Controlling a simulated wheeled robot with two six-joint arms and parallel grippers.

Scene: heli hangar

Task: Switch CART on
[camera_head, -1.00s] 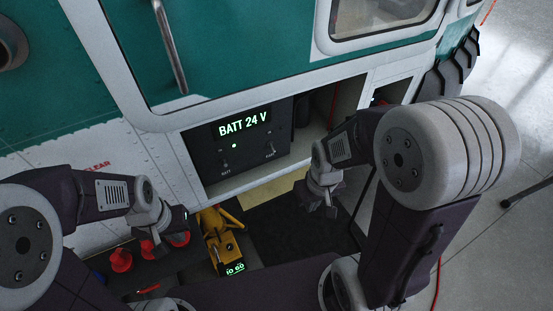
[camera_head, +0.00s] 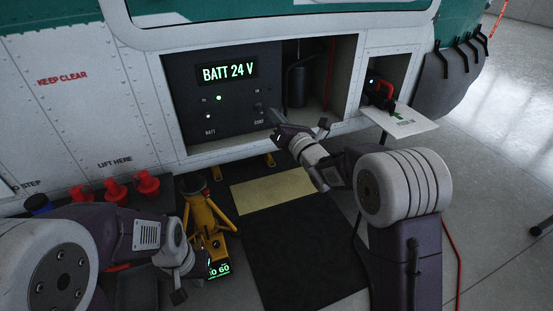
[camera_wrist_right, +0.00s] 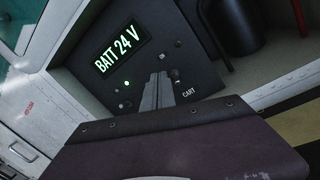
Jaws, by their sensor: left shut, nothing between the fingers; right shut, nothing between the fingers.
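A dark panel (camera_head: 190,85) in the bay of the white hull has a lit "BATT 24 V" display (camera_head: 229,72). The CART switch (camera_head: 258,106) is at its lower right, its label clear in the right wrist view (camera_wrist_right: 189,93). The small lamp by the display's left part glows green; the one above CART looks dark. The BATT switch (camera_head: 208,116) is at left. My right gripper (camera_head: 272,116) is shut and empty, its tips beside the CART switch; contact cannot be told. In the wrist view its fingers (camera_wrist_right: 158,82) are just left of the lever (camera_wrist_right: 176,74). My left gripper (camera_head: 207,264) is shut, low at left.
A yellow jack (camera_head: 205,215) with a lit readout stands by my left gripper. Several red caps (camera_head: 146,182) sit left of it. An open bay with a cylinder (camera_head: 297,85) is right of the panel. A white flap (camera_head: 401,120) sticks out further right.

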